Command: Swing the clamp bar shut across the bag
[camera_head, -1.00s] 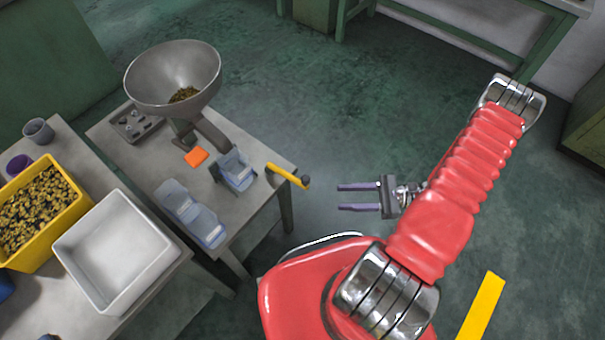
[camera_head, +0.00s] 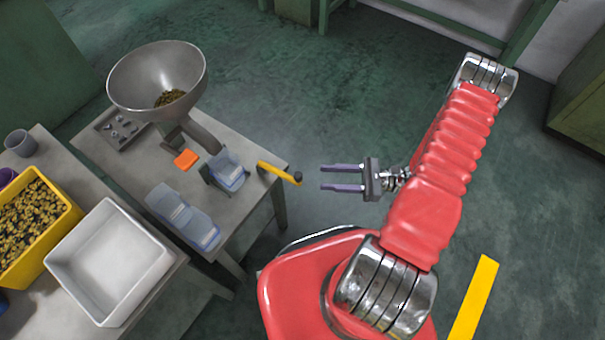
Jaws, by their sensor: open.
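The clamp bar (camera_head: 277,172) is a yellow bar with a dark knob (camera_head: 297,177) at its free end. It sticks out over the right edge of the table, swung away from the bag. The bag (camera_head: 229,174) is translucent pale blue and stands in a dark holder just left of the bar. My gripper (camera_head: 342,177) is open and empty, its two purple fingers level and pointing left. The fingertips are a short way right of the knob and do not appear to touch it.
A steel hopper (camera_head: 157,84) stands behind the bag on the grey table (camera_head: 212,238). An orange block (camera_head: 186,159), more pale blue bags (camera_head: 182,216) and a tray of small parts (camera_head: 118,128) share the table. A white bin (camera_head: 108,262) and yellow crate (camera_head: 38,224) are at left.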

